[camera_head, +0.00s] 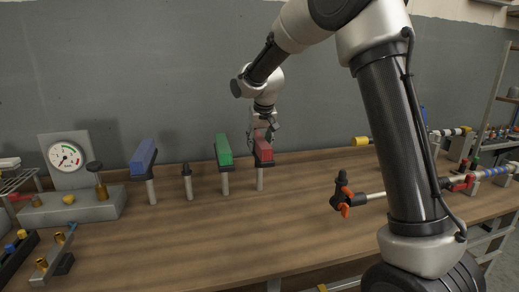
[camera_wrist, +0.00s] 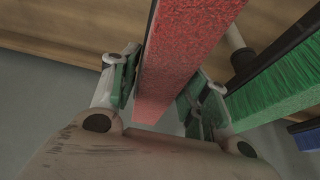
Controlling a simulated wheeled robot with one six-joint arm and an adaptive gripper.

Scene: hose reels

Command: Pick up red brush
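The red brush (camera_head: 263,150) sits on top of an upright post on the wooden bench. In the wrist view the red brush (camera_wrist: 178,55) runs between the two green-padded fingers of my gripper (camera_wrist: 158,95). One finger is close against each side of it. I cannot tell whether the pads press on it or leave a thin gap. In the head view my gripper (camera_head: 268,128) is directly above the red brush, reaching down around its top, with its fingertips small and partly hidden.
A green brush (camera_head: 223,150) stands on a post just left of the red one, and close beside my gripper in the wrist view (camera_wrist: 275,85). A short dark-topped post (camera_head: 187,182) and a blue brush (camera_head: 143,157) are farther left. A gauge (camera_head: 66,157) stands at far left.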

